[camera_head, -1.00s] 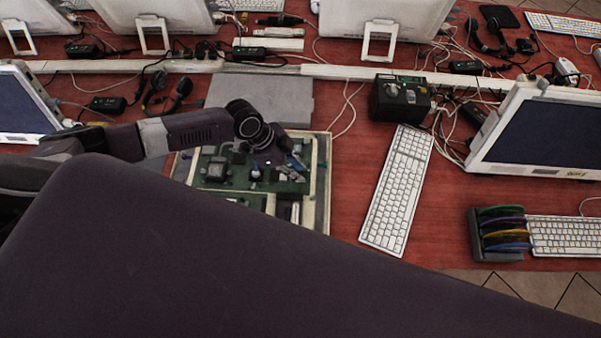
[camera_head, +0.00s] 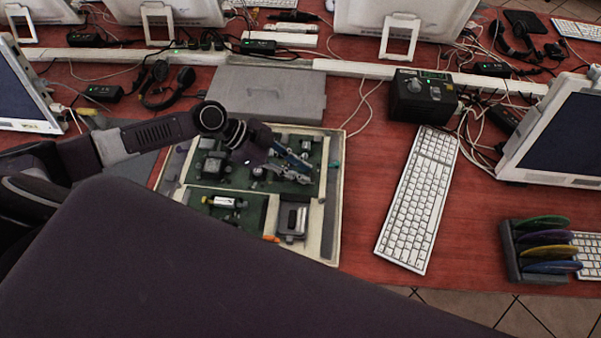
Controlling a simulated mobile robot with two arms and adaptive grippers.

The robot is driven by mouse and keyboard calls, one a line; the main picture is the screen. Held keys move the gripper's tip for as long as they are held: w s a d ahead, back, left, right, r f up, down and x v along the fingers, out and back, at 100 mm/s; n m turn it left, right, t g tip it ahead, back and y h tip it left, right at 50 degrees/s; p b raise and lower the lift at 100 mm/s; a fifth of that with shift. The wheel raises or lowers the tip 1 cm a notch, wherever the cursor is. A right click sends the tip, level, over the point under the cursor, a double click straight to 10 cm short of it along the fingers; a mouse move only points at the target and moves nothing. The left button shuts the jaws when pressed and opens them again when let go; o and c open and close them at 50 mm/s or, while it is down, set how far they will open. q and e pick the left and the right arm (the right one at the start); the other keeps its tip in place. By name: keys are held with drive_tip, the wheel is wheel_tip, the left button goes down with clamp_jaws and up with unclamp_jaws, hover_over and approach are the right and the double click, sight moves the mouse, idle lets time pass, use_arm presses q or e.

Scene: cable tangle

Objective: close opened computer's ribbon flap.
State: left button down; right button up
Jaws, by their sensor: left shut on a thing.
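The opened computer (camera_head: 333,205) lies flat on the red table, a pale-edged case with a green board and several parts inside. My left arm comes in from the left, and my left gripper (camera_head: 286,158) points down over the upper right part of the board. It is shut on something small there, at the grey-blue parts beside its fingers. The ribbon flap cannot be made out clearly, as the gripper and its dark wrist cover that area. My right gripper is not in view.
A grey flat panel (camera_head: 270,92) lies behind the case. A black box (camera_head: 422,97), a white keyboard (camera_head: 418,200) and a rack of coloured discs (camera_head: 515,255) stand to the right. Monitors and cables line the back. My dark body hides the lower left. Red table shows right of the case.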

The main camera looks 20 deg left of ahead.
use_arm(q)
drive_tip(key=shift+w+r, duration=0.1)
idle(0.4)
drive_tip(key=c, duration=1.9)
unclamp_jaws()
drive_tip(key=v, duration=1.2)
